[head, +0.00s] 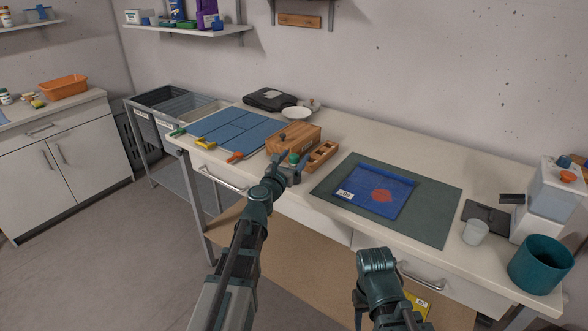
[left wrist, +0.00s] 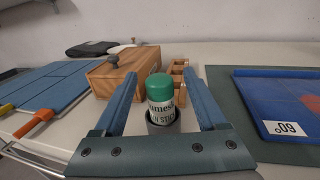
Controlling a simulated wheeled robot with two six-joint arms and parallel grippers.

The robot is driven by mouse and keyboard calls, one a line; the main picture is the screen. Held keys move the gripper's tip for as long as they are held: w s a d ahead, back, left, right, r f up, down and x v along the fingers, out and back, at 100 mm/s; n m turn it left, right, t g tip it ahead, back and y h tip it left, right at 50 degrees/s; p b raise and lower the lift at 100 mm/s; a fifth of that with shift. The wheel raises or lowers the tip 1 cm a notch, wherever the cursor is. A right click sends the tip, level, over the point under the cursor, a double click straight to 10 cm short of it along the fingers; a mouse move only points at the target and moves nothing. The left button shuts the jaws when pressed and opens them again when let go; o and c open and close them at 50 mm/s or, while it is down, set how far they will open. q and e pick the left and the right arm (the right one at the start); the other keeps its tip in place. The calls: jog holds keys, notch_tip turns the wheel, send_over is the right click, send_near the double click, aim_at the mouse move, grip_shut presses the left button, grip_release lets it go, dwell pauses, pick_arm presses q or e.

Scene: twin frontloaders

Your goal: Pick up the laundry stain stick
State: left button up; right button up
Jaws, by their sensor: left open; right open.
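The laundry stain stick (left wrist: 160,98) is a white cylinder with dark lettering and a green cap. It stands upright in a round grey holder (left wrist: 163,125) in the left wrist view. In the head view its green cap (head: 294,158) shows at the table's front, by the wooden box. My left gripper (head: 291,165) is open, and in the left wrist view its fingers (left wrist: 160,76) lie on either side of the stick with gaps. My right gripper (head: 372,280) is low in front of the table, away from the stick; its fingers are hard to make out.
A wooden box (head: 294,138) and small wooden rack (head: 321,156) stand right behind the stick. A blue folding board (head: 225,130) lies left. A teal pot (head: 540,264) stands far right.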

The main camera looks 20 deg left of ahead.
pick_arm(q)
jog(key=w, duration=0.3)
jog(key=shift+w+d+f, duration=0.1)
jog(key=shift+w+d, duration=0.1)
jog(key=shift+w, duration=0.05)
jog(key=shift+s, duration=0.1)
grip_shut()
